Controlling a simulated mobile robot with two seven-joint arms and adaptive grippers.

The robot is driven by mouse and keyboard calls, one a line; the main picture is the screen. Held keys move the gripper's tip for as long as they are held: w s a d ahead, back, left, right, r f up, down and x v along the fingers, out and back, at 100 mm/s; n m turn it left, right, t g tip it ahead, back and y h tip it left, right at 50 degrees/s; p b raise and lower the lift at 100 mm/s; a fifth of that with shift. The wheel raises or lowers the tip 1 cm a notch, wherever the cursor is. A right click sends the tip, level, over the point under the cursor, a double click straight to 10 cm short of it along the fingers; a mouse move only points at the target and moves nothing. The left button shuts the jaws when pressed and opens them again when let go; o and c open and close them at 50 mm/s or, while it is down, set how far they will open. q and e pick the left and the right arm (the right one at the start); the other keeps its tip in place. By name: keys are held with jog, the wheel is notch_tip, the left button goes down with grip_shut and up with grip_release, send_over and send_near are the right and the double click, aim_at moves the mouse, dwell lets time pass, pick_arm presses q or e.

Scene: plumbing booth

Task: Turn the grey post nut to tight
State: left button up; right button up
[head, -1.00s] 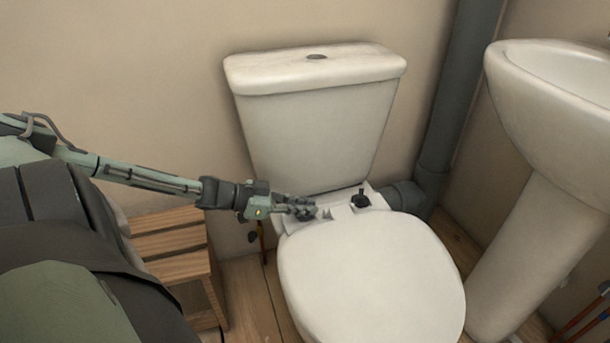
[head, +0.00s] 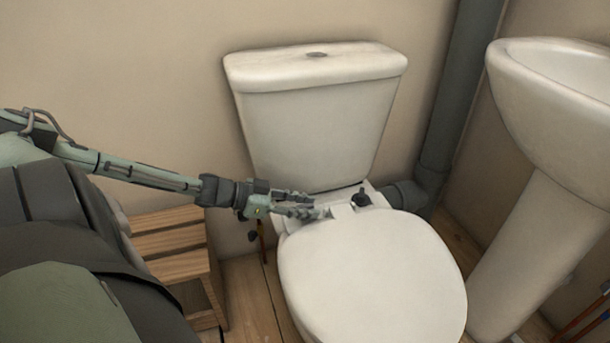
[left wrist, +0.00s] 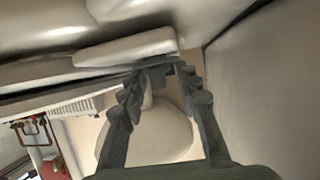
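The white toilet has its seat lid (head: 372,275) down. A dark grey fitting (head: 361,198), which looks like a post with a nut, stands upright at the back right of the seat. My left gripper (head: 309,205) is at the back left of the seat, with its fingers spread and apart from that fitting. In the left wrist view the left gripper (left wrist: 165,84) is open, with a gap between its fingers. A dark grey piece (left wrist: 158,74) shows near the fingertips; I cannot tell whether it is a nut. My right gripper is out of view.
The white cistern (head: 315,125) rises close behind the gripper. A grey waste pipe (head: 455,105) and a white basin (head: 560,95) stand to the right. A wooden step stool (head: 170,245) is at the left, below my arm.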

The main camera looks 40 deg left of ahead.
pick_arm(q)
jog(key=v, duration=1.2)
jog(key=shift+f, duration=0.1)
